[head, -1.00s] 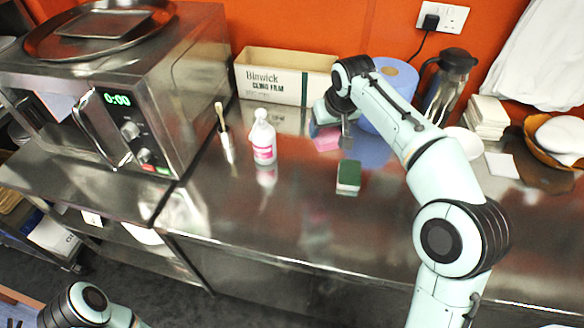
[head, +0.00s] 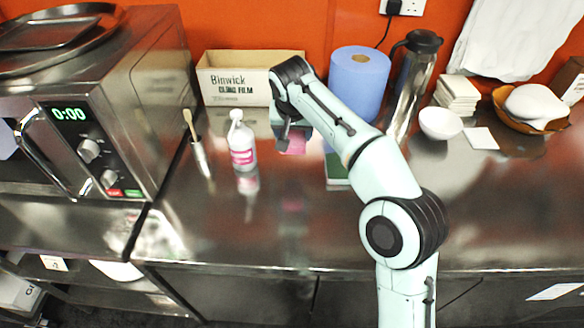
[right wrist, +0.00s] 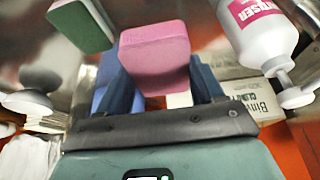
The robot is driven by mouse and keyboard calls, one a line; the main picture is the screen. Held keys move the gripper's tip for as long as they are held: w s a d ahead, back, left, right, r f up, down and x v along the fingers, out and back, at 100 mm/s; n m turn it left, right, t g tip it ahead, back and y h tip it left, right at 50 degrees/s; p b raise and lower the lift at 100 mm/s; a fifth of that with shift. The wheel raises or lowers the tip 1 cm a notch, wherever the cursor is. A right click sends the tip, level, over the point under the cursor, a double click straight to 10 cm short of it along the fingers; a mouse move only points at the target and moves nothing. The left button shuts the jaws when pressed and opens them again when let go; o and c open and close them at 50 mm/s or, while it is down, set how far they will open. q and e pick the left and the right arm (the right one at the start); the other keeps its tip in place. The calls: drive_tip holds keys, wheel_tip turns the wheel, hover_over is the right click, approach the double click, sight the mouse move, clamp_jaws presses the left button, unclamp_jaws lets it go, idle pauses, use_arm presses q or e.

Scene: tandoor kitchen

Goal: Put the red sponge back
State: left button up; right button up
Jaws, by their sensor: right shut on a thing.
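The red sponge, which looks pink, (head: 293,146) is in the jaws of my right gripper (head: 291,135). It appears to be held above the steel counter, with a faint pink reflection below it. In the right wrist view the pink block (right wrist: 155,52) sits between the two blue fingers of my right gripper (right wrist: 160,78). The gripper covers its upper part in the head view. My left gripper is out of view.
A white bottle with a pink label (head: 241,146) stands just left of the held sponge. A green sponge (head: 337,170) lies to the right, partly behind my arm. A cling film box (head: 232,80) and blue roll (head: 358,82) stand behind. The front counter is clear.

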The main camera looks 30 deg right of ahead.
use_arm(q)
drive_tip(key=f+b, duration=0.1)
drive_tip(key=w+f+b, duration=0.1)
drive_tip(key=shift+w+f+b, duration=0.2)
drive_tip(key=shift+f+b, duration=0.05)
drive_tip(key=shift+b, duration=0.05)
use_arm(e)
wheel_tip(320, 180, down, 10)
drive_tip(key=shift+f, duration=0.2)
drive_tip(key=shift+f, duration=0.2)
drive_tip(key=o, duration=1.1)
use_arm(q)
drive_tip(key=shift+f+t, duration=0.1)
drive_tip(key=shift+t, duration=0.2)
use_arm(e)
drive_tip(key=shift+r, duration=0.15)
